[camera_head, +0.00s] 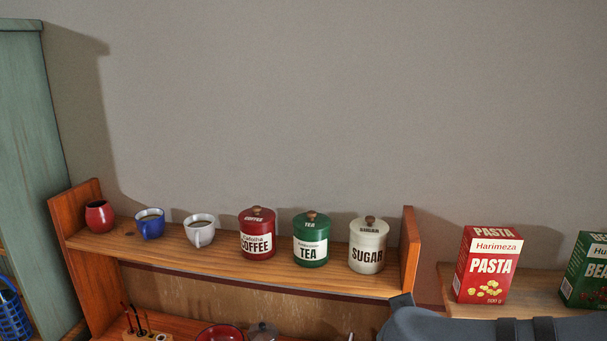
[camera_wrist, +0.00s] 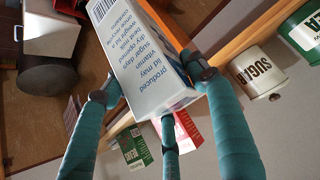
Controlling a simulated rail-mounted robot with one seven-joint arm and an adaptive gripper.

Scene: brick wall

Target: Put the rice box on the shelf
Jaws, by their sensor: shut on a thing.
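My gripper (camera_wrist: 152,98), with teal fingers, is shut on a white box with blue print and a barcode, the rice box (camera_wrist: 145,50), in the wrist view. The word rice does not show on the faces in view. In the head view the box and my gripper are out of sight. A wooden shelf (camera_head: 443,308) at the right holds a red pasta box (camera_head: 488,265) and a green box (camera_head: 587,270), cut off by the edge, with a gap between them. Both boxes also show small beyond the fingers in the wrist view.
A wooden wall rack (camera_head: 150,252) holds a red pot (camera_head: 99,216), a blue cup (camera_head: 150,223), a white cup (camera_head: 199,230) and coffee (camera_head: 258,234), tea (camera_head: 311,240) and sugar (camera_head: 368,246) tins. Its upright end board (camera_head: 409,250) stands left of the pasta shelf.

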